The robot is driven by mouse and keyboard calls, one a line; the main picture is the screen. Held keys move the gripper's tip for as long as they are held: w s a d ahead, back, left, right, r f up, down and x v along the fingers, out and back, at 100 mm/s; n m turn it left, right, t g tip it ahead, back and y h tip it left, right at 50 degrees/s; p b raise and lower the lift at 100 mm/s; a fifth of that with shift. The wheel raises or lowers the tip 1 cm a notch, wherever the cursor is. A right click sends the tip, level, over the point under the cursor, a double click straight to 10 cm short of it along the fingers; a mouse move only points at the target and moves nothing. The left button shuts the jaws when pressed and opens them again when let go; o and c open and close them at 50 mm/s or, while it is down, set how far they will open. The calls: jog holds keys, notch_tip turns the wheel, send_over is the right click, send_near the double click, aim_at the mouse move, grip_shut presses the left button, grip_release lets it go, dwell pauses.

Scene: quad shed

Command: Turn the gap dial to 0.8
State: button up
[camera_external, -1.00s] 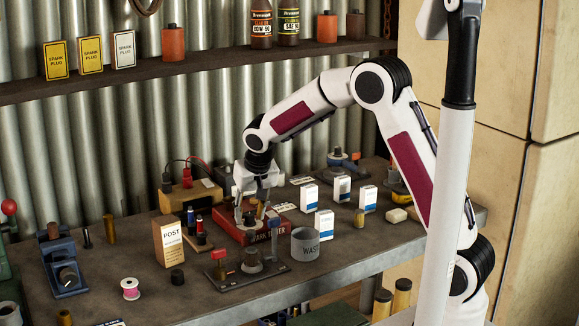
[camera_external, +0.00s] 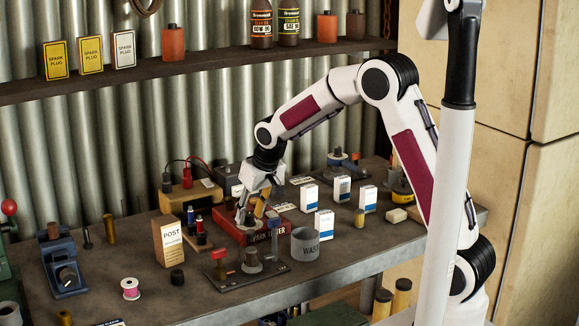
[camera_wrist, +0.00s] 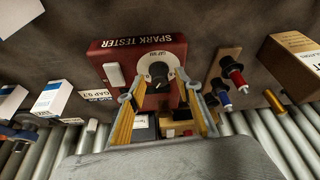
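The red spark tester (camera_wrist: 100,62) lies on the bench and fills the upper middle of the wrist view. Its gap dial is a black knob (camera_wrist: 160,73) on a round white scale marked GAP MM. The scale numbers are too small to read. My gripper (camera_wrist: 159,94) is open and empty, its two tan fingers apart just below the knob, one towards each side. I cannot tell whether either finger touches it.
A white switch (camera_wrist: 114,75) sits beside the dial. Small white boxes (camera_external: 325,224) are to the right, the grey waste tin (camera_external: 305,246) in front, and the POST box (camera_external: 168,243) to the left.

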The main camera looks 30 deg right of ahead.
jog(key=shift+w+d+n+g+y, duration=0.2)
jog(key=shift+n+y, duration=0.45)
jog(key=shift+n, duration=1.1)
jog(key=shift+s+n+g+y, duration=0.1)
jog(key=shift+n+g+y, duration=0.4)
jog(key=shift+n, duration=1.25)
jog(key=v, duration=0.8)
jog(key=s+d+r+m+h, duration=0.1)
jog(key=s+d+m, duration=0.3)
jog(key=s, duration=0.8)
jog(key=s+d+r+m+h, duration=0.1)
jog(key=s+d+m, duration=0.2)
jog(key=s, duration=0.9)
jog(key=shift+s+d+r+m, duration=0.2)
jog(key=shift+s+d+m, duration=0.15)
jog(key=shift+d, duration=1.4)
jog(key=shift+f, duration=0.15)
